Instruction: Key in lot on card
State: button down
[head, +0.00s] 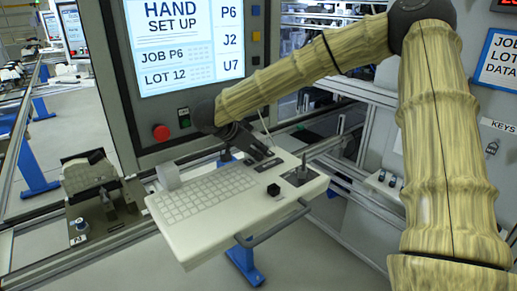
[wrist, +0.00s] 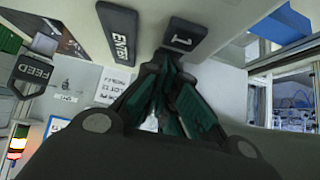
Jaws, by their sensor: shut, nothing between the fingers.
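The screen (head: 183,42) reads HAND SET UP, JOB P6 and LOT 12, with P6, J2 and U7 at its right side. My gripper (head: 262,150) is shut and empty, low over the back of the pale keyboard console (head: 183,237). In the wrist view my closed fingertips (wrist: 172,62) point at the lower end of a dark key marked 1 (wrist: 184,38). Whether they touch it I cannot tell. A key marked ENTER (wrist: 119,36) is just left of it, and a FEED key (wrist: 33,72) is farther left. A card reading JOB, LOT, DATA (head: 497,62) hangs at the upper right.
A red button (head: 161,132) and a green button (head: 184,118) sit below the screen. A dark post (head: 303,168) stands on the console's right part, beside a small black knob (head: 273,190). A dark fixture (head: 90,190) stands to the left. A KEYS label (head: 498,126) is at right.

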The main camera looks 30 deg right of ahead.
jog(key=shift+s+f, duration=0.25)
jog(key=shift+f, duration=0.35)
jog(key=shift+r, duration=0.1)
jog(key=r+p, duration=0.2)
jog(key=p, duration=0.1)
jog(key=shift+w+r, duration=0.25)
jog(key=shift+r, duration=0.05)
notch_tip(320, 180, up, 2)
jog(key=shift+s+r+p, duration=0.1)
jog(key=shift+r+p, duration=0.05)
jog(key=shift+p, duration=0.7)
jog(key=b+v, duration=0.4)
jog(key=v, duration=0.6)
jog(key=shift+r, duration=0.1)
